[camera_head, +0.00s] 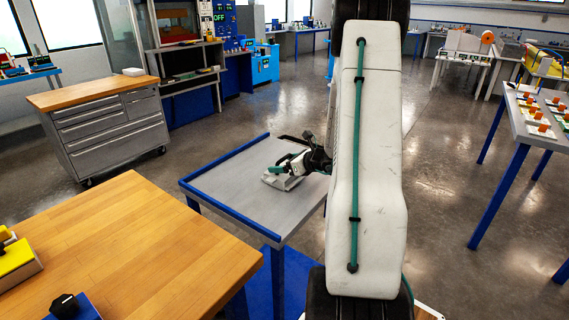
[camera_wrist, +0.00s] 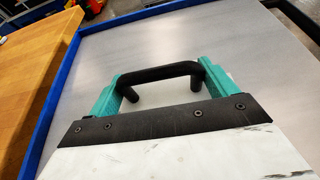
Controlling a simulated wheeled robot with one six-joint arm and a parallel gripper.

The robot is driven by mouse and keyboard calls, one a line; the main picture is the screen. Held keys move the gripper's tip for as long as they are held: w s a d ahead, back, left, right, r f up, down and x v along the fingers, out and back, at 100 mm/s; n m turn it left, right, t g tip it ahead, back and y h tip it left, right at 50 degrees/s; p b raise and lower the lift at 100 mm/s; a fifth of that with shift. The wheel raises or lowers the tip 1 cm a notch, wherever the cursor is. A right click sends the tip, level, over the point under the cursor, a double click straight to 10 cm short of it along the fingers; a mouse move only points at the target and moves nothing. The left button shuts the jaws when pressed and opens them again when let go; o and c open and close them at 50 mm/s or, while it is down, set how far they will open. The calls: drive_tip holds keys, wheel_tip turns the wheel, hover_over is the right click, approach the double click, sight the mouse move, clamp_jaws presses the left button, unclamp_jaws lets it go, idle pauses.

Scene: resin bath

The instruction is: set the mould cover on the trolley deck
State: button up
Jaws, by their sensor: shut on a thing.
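The mould cover (camera_head: 280,182) is a pale grey block at the right part of the trolley deck (camera_head: 225,184). It looks at deck level, but I cannot tell whether it fully touches. Its black bar handle (camera_wrist: 160,73) shows in the wrist view, between the teal fingers of my gripper (camera_wrist: 160,88). My gripper (camera_head: 289,164) is over the cover in the head view, shut on the handle. The deck also shows in the wrist view (camera_wrist: 245,40) as a bare grey surface. Part of the cover is hidden under my gripper and wrist.
A blue raised rim (camera_head: 226,153) edges the deck. A wooden bench (camera_head: 150,235) stands close to its left. A grey drawer cabinet (camera_head: 110,125) is behind to the left. The deck's left and front parts are clear. My arm hides the right side.

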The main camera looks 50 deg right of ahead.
drive_tip(key=o, duration=1.5)
drive_tip(key=shift+c, duration=0.2)
drive_tip(key=shift+d, duration=0.1)
